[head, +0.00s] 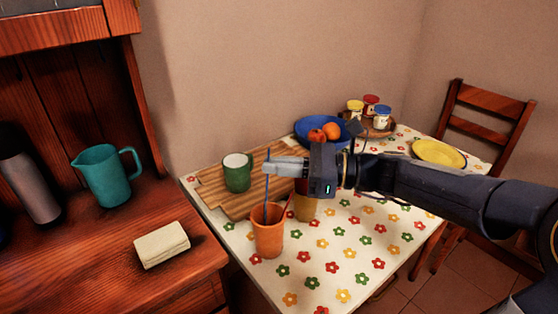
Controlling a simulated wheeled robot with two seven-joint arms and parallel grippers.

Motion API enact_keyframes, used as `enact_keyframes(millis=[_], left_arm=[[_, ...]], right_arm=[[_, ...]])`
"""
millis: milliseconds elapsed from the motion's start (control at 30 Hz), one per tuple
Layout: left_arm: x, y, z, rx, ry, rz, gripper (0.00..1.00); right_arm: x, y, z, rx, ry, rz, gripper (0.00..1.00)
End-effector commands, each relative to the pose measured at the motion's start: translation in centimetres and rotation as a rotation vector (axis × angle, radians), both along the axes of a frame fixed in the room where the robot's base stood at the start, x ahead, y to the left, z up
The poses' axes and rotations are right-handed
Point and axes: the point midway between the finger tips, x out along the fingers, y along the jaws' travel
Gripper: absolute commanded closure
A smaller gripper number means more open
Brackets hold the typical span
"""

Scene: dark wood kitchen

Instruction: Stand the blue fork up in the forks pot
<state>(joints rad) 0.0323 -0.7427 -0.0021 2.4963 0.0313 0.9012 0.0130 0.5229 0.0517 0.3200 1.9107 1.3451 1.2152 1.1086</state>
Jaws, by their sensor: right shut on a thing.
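My right gripper (270,167) reaches in from the right and is shut on the blue fork (266,194). The fork is a thin, nearly upright blue shape, and its lower end shows at the mouth of the orange pot (269,240). I cannot tell whether it touches the pot's bottom. The orange pot stands upright near the table's left front edge. A mustard-yellow pot (306,210) stands just behind it to the right, partly hidden under my gripper. No label shows which pot is for forks. My left gripper is out of view.
A green mug (237,174) stands on a wooden board (212,190) behind the orange pot. A blue fruit bowl (311,123), several jars and a yellow plate (438,153) are farther back. The flowered tablecloth (330,270) is clear in front.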

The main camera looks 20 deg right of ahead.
Motion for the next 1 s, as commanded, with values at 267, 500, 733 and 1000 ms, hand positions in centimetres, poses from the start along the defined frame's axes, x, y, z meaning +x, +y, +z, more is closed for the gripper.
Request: enact_keyframes(millis=[267,500,733,1000], left_arm=[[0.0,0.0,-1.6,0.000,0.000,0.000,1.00],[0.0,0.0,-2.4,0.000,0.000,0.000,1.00],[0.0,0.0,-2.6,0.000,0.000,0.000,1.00],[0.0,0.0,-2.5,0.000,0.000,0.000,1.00]], right_arm=[[0.0,0.0,-2.5,0.000,0.001,0.001,1.00],[0.0,0.0,-3.8,0.000,0.000,0.000,1.00],[0.0,0.0,-4.2,0.000,0.000,0.000,1.00],[0.0,0.0,-4.2,0.000,0.000,0.000,0.91]])
